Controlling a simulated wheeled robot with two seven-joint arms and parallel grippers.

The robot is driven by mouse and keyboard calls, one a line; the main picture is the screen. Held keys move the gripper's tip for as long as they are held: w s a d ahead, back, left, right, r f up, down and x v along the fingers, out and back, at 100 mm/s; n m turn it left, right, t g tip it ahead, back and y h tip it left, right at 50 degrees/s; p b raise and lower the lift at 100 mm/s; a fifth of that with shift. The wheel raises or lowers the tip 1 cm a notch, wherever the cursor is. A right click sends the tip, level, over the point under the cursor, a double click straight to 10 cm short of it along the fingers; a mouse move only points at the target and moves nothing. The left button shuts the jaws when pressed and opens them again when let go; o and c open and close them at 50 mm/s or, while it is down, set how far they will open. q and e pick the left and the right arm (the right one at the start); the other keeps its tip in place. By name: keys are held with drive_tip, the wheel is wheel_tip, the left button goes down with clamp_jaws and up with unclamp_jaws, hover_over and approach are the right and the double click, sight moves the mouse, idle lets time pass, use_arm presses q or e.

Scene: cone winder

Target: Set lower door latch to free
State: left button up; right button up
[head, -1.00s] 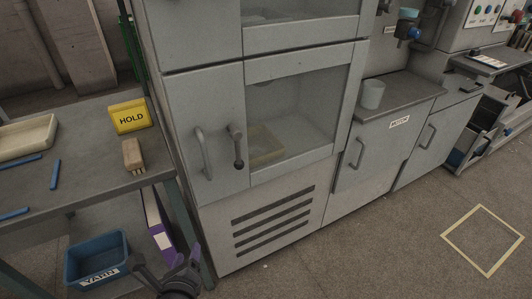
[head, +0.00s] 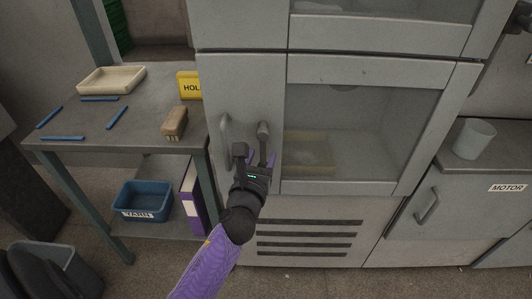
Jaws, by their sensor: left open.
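The lower door (head: 372,70) of the grey cabinet is closed, with a window in it. Its latch (head: 263,130) is a dark lever at the left side of the door, with its round top end showing. The lower part of the latch is hidden behind my gripper. A pale curved handle (head: 224,128) stands just left of the latch. My left gripper (head: 254,153) is open in front of the door, its fingers pointing up at the latch's lower part. I cannot tell whether it touches the latch. My right gripper is not in view.
A side table (head: 150,112) at the left carries a cream tray (head: 111,80), a wooden brush (head: 174,122), blue sticks and a yellow HOLD sign (head: 189,85). A blue YARN bin (head: 144,201) sits on its lower shelf. A grey cup (head: 474,139) stands on the right counter.

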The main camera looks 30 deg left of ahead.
use_arm(q)
drive_tip(key=shift+x, duration=1.1)
clamp_jaws()
idle(0.6)
